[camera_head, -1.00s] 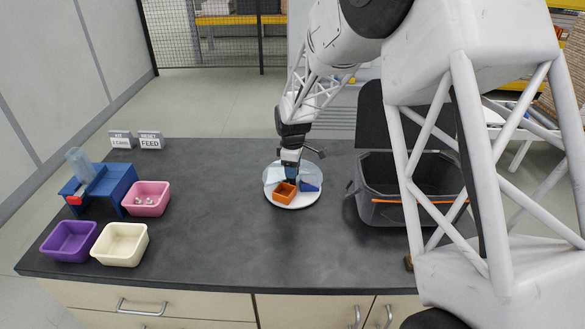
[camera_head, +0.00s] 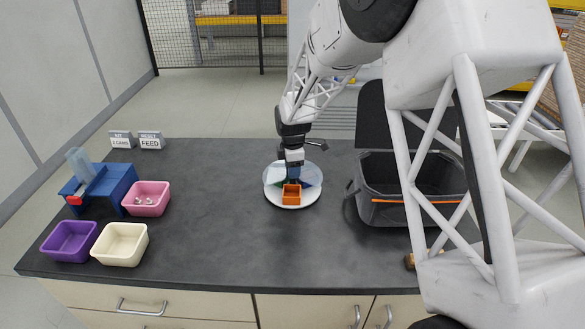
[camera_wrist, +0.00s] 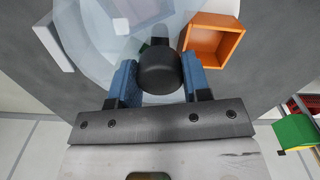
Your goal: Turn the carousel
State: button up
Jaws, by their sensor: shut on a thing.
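The carousel (camera_head: 274,194) is a round white turntable with a clear disc and small bins on top, at the middle of the table in the head view. An orange square bin (camera_head: 291,195) is at its front edge, and it shows at the upper right in the wrist view (camera_wrist: 212,42). My gripper (camera_head: 293,180) is over the carousel's centre, pointing down. In the wrist view its blue fingers sit on either side of a round black knob (camera_wrist: 158,72), shut on it. My gripper hides part of the carousel behind it.
A dark grey open crate (camera_head: 390,213) stands right of the carousel. At left are a blue dispenser (camera_head: 112,186) and pink (camera_head: 146,200), purple (camera_head: 70,242) and cream (camera_head: 121,245) bins. The table front is mostly clear.

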dwell(0.6)
jog(key=o, duration=1.3)
jog(key=shift+r, duration=3.9)
